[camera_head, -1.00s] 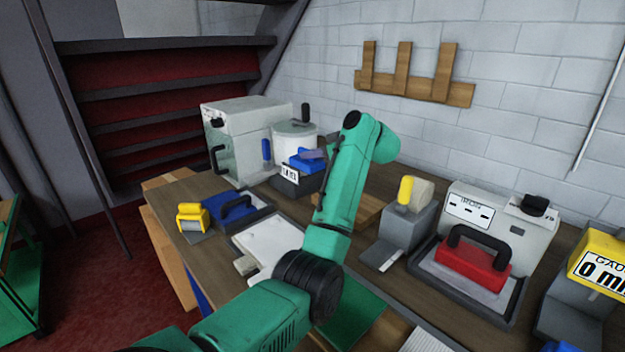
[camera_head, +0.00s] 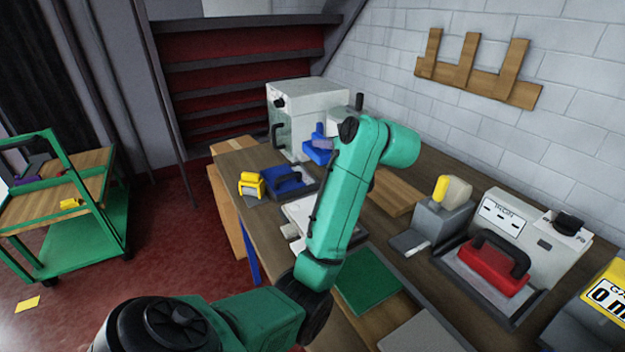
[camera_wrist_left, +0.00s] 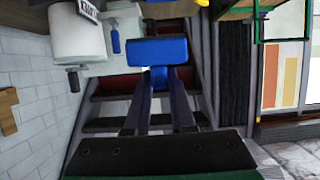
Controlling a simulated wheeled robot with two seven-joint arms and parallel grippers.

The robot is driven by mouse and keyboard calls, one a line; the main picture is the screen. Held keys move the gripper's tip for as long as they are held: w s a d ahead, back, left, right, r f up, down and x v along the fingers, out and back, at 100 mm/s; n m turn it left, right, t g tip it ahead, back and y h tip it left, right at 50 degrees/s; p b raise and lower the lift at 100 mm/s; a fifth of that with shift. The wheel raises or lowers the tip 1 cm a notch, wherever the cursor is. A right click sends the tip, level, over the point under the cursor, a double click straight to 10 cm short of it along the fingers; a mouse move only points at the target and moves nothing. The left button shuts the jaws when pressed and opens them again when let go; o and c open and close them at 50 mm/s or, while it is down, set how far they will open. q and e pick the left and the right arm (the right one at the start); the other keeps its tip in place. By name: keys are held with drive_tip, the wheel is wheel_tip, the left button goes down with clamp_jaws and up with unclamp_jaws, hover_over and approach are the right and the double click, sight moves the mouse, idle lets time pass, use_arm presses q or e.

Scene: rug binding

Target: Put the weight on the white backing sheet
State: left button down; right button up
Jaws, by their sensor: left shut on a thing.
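A blue weight (camera_wrist_left: 157,52), a wide block with a narrower stem, is in my left gripper (camera_wrist_left: 159,76), which is shut on the stem in the left wrist view. In the head view this blue weight (camera_head: 318,152) is raised in front of the white cabinet, just left of my green forearm, which hides much of the gripper. The white backing sheet (camera_head: 299,211) lies on the bench below and nearer to me, partly covered by my arm. The weight is apart from the sheet. My right gripper is not in view.
A blue handled tool (camera_head: 290,180) in a dark tray and a yellow item (camera_head: 251,185) stand left of the sheet. A green mat (camera_head: 367,280), a grey device (camera_head: 437,215) and a red handled block (camera_head: 490,265) are to the right. A green trolley (camera_head: 75,205) stands far left.

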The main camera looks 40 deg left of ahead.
use_arm(q)
drive_tip(key=f, duration=1.9)
drive_tip(key=shift+w+a+f+p, duration=0.2)
drive_tip(key=shift+f+p, duration=0.05)
drive_tip(key=shift+p, duration=0.15)
drive_tip(key=c, duration=0.8)
unclamp_jaws()
drive_tip(key=shift+s+d+f, duration=0.1)
drive_tip(key=shift+s+f, duration=0.05)
drive_tip(key=shift+o, duration=0.2)
drive_tip(key=b+v, duration=0.1)
drive_tip(key=v, duration=1.1)
